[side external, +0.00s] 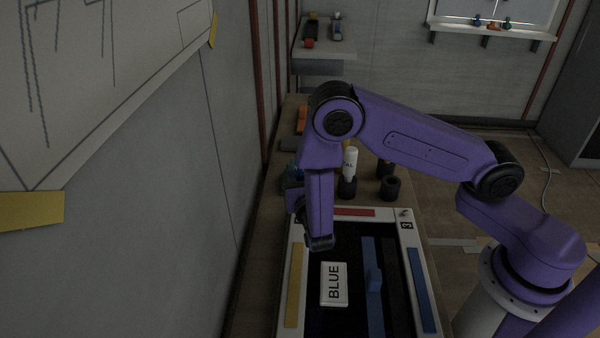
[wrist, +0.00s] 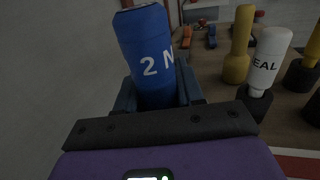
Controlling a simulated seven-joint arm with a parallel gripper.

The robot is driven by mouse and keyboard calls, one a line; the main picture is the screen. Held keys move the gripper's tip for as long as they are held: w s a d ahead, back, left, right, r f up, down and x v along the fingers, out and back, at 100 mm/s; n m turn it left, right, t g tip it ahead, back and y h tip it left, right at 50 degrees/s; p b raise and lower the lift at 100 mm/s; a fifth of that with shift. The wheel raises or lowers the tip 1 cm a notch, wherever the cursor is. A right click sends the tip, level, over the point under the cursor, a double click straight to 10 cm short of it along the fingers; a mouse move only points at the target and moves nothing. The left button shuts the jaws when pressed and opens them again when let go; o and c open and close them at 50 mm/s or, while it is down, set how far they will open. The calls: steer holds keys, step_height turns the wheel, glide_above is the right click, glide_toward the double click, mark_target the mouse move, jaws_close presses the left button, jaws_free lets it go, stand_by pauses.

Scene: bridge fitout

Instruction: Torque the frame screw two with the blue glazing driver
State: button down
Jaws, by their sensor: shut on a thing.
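The blue glazing driver (wrist: 147,48) has a thick blue handle with white "2 N" lettering, partly cut off. My gripper (wrist: 158,98) is shut around its lower part in the wrist view. The driver's tip is hidden behind the gripper. In the side view my gripper (side external: 293,192) is largely hidden behind my purple arm, by the wall beyond the far left corner of the framed board (side external: 297,240). A white card reading "BLUE" (side external: 333,284) and a blue bar with a raised block (side external: 373,290) lie on the board. I cannot make out frame screw two.
A white "SEAL" tube (wrist: 268,62) stands in a dark holder beside a yellow-handled tool (wrist: 239,45). Another yellow-topped tool (wrist: 313,48) stands at the right. An empty dark holder (side external: 390,188) stands behind the board. The grey wall (side external: 190,200) is close on the left.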

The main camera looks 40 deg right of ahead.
steer(key=shift+f, duration=0.35)
stand_by(1.7)
steer(key=shift+r, duration=0.1)
stand_by(1.9)
step_height(320, 180, up, 6)
stand_by(0.9)
steer(key=s+d+r+n+t+y, duration=0.1)
steer(key=s+d+r+n+y, duration=0.1)
steer(key=d+r, duration=0.7)
steer(key=s+d+y, duration=0.1)
steer(key=s, duration=0.1)
steer(key=shift+s+n+t+y, duration=0.3)
steer(key=shift+s+y, duration=0.1)
